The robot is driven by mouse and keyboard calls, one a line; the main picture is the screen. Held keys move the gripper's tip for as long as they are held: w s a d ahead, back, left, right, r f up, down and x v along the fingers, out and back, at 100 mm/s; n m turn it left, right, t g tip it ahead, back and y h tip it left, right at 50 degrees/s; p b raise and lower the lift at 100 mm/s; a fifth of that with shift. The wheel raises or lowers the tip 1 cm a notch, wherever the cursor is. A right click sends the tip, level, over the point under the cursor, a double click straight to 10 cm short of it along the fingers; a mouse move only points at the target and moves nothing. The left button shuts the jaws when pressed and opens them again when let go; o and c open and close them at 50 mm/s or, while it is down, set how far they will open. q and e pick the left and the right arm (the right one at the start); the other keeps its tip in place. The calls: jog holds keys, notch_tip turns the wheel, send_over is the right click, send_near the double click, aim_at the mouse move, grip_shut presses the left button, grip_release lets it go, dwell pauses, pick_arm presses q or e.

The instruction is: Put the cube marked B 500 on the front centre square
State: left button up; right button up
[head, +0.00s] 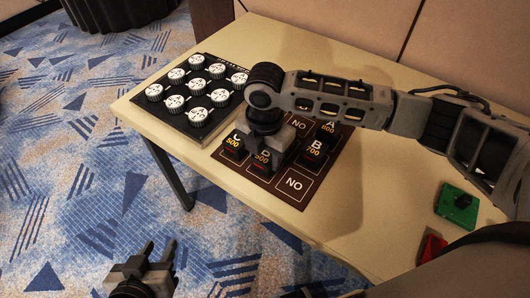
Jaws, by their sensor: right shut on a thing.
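The black cube marked B 500 (261,158) is between the fingers of my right gripper (267,150), over the front centre square of the brown mat (274,189). I cannot tell whether it rests on the mat or is slightly above it. My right gripper points down and hides much of the mat's middle. The cube marked C 500 (232,144) is just left of it. My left gripper (156,247) is open and empty, low over the floor at the lower left, away from the table.
Cubes marked A 800 (328,128) and B 700 (314,149) stand on the mat's right side. One NO square (295,184) is bare at front right. A black board with white knobs (197,117) lies left. A green block (457,204) and a red thing (431,246) are at right.

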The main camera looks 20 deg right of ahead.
aim_at(265, 155)
jog(key=shift+f, duration=0.15)
jog(key=o, duration=1)
notch_tip(265, 155, up, 12)
jog(key=shift+r+p, duration=0.2)
jog(key=shift+p, duration=0.25)
